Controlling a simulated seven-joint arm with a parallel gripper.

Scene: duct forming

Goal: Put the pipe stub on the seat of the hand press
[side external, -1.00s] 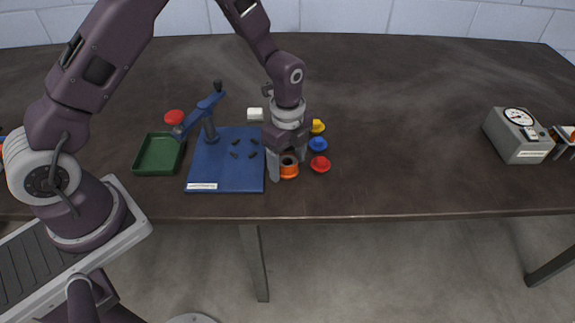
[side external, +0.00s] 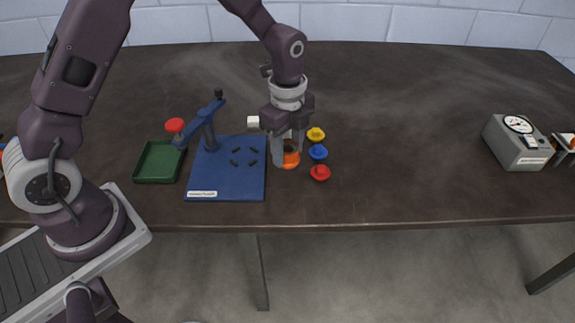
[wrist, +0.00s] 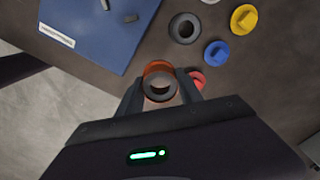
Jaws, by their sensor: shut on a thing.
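The pipe stub (wrist: 159,72) is a short orange tube with a grey end ring. My gripper (wrist: 160,90) is shut on it, a finger at each side. In the side view the stub (side external: 291,160) shows between the fingers, right of the press's base plate; its height above the table is hard to judge. The hand press (side external: 208,130) has a blue post, a lever and a flat blue base plate (side external: 226,186). Several short dark blocks on the plate surround a bare spot, apparently the seat (side external: 244,157). The plate (wrist: 85,25) is at the wrist view's upper left.
Yellow (side external: 316,134), blue (side external: 319,152) and red (side external: 320,172) caps stand just right of my gripper. A dark grey ring (wrist: 185,28) lies behind the stub. A green tray (side external: 159,162) is left of the press. A gauge box (side external: 516,142) stands far right.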

